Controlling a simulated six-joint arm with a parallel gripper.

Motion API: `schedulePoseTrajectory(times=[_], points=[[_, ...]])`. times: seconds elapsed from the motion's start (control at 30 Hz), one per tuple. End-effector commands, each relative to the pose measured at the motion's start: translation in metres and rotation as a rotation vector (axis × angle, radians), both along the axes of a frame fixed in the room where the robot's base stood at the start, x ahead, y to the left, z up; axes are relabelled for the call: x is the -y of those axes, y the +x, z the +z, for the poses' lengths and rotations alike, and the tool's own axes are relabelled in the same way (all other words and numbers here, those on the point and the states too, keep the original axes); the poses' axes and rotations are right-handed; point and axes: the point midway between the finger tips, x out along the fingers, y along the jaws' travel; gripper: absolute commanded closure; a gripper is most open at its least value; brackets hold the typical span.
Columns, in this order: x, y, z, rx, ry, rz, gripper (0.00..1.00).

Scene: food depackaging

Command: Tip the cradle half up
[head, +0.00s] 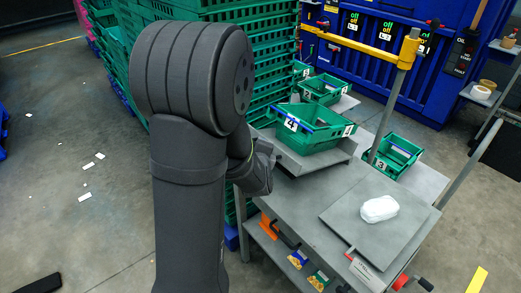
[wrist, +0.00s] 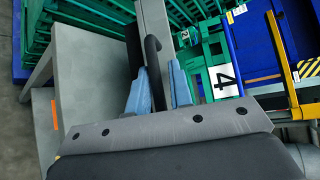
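The grey cradle (head: 318,163) is a sheet-metal tray on the bench, with a green crate marked 4 (head: 318,133) in it. Which cradle half is meant cannot be told. In the wrist view, a grey metal strip (wrist: 158,18), seemingly the cradle's edge, runs beside a curved black handle (wrist: 153,62). My gripper (wrist: 161,72) has two blue-grey fingers, one on each side of the handle. They look open, with a gap between the handle and the right finger. In the head view my own arm hides the fingers and handle. The crate marked 4 also shows in the wrist view (wrist: 221,85).
The grey bench (head: 300,205) carries a raised square plate (head: 345,215) with a white package (head: 379,209) on it. Stacked green crates (head: 270,60) stand behind my arm. A yellow rail (head: 360,46) on a post crosses behind. Other green crates (head: 395,155) sit right and behind.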

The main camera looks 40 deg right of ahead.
Motion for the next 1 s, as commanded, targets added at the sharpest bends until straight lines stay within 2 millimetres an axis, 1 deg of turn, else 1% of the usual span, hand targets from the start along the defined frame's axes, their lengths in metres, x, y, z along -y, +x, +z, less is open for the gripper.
schedulePoseTrajectory(times=[0.17, 0.7, 1.0], points=[[-0.007, -0.009, 0.004, 0.0, -0.001, -0.001, 0.8], [-0.068, -0.077, 0.034, 0.001, -0.003, -0.002, 0.8], [-0.097, -0.108, 0.047, 0.001, -0.004, -0.002, 0.8]])
